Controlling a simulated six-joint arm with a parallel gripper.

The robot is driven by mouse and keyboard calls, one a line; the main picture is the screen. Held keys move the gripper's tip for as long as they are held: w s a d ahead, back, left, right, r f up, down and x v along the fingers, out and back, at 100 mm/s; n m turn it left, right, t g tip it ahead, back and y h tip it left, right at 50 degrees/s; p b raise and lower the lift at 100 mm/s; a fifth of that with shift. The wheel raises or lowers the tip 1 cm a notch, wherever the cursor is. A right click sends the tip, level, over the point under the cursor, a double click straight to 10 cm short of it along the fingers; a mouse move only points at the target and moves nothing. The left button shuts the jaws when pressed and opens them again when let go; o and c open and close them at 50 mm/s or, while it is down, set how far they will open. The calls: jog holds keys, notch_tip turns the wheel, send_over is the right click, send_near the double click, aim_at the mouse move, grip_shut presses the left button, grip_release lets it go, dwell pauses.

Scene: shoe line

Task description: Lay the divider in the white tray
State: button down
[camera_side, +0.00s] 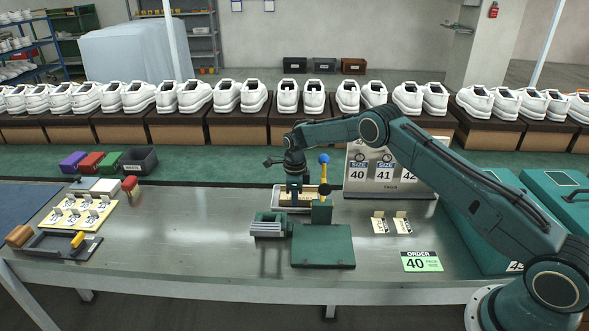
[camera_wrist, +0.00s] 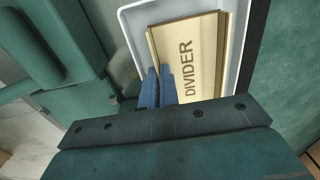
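The divider (camera_wrist: 188,55) is a tan, card-like piece with raised edges and the word DIVIDER on its face. In the wrist view it lies within the rim of the white tray (camera_wrist: 134,22). In the side view the tray (camera_side: 277,205) stands behind the green fixture, and part of the divider shows in it under my gripper (camera_side: 295,196). In the wrist view my gripper's blue fingers (camera_wrist: 158,88) are close together at the divider's left edge and look shut on that edge. The lower part of the divider is hidden by my gripper. I cannot tell whether it rests fully on the tray floor.
A green press-like fixture (camera_side: 322,245) with a blue-knobbed lever (camera_side: 324,172) stands just in front of the tray. A size-tag stand (camera_side: 390,180) is to the right. Shoes on boxes line the back. A tag board (camera_side: 78,212) is at left; the left-middle table is clear.

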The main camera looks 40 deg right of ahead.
jog(key=shift+f, duration=0.45)
dwell(0.4)
jog(key=c, duration=1.6)
grip_release()
jog(key=shift+r, duration=0.15)
